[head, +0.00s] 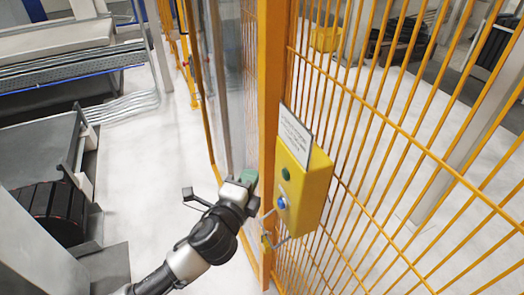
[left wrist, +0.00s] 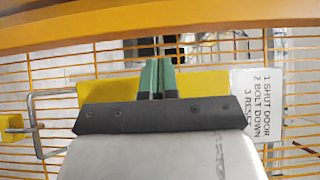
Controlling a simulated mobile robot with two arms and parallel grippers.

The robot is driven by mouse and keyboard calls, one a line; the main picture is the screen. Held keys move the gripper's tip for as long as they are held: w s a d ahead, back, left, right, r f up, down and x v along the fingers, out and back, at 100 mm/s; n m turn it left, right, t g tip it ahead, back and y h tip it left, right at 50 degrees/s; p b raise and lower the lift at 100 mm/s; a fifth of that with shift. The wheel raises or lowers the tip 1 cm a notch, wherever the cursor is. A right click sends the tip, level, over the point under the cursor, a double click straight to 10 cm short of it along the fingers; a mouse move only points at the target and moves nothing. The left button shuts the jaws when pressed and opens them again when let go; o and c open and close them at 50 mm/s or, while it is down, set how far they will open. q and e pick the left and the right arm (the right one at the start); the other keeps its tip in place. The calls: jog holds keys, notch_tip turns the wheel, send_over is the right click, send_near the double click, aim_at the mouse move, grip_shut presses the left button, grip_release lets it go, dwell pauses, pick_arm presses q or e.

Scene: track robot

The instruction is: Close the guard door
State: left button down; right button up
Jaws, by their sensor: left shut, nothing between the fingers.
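The guard door looks like a clear panel in an orange-yellow frame (head: 202,95), seen at a steep angle left of a thick orange post (head: 270,90). I cannot tell whether it meets the post. My left gripper (head: 250,178), with green fingertips, is at the post's left side, level with the yellow control box (head: 304,185). Its fingers (left wrist: 157,78) are together and empty in the left wrist view. I cannot tell whether they touch the door or post. A bent metal handle (head: 268,238) sits below the box. My right gripper is not in view.
A sign (head: 295,135) above the box also shows in the left wrist view (left wrist: 258,105), reading shut door, bolt down, reset. An orange mesh fence (head: 400,125) fills the right. A conveyor (head: 60,75) and grey machinery stand left. Pale floor (head: 150,180) between is clear.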

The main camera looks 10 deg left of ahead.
aim_at(269, 148)
pick_arm(q)
jog(key=w, duration=0.2)
jog(key=w+d+p, duration=0.1)
jog(key=w, duration=0.3)
jog(key=shift+w+d+r+p, duration=0.1)
jog(key=shift+d+p, duration=0.25)
jog(key=shift+p, duration=0.05)
jog(key=shift+w, duration=0.65)
jog(key=shift+w+d, duration=0.1)
jog(key=shift+w, duration=0.15)
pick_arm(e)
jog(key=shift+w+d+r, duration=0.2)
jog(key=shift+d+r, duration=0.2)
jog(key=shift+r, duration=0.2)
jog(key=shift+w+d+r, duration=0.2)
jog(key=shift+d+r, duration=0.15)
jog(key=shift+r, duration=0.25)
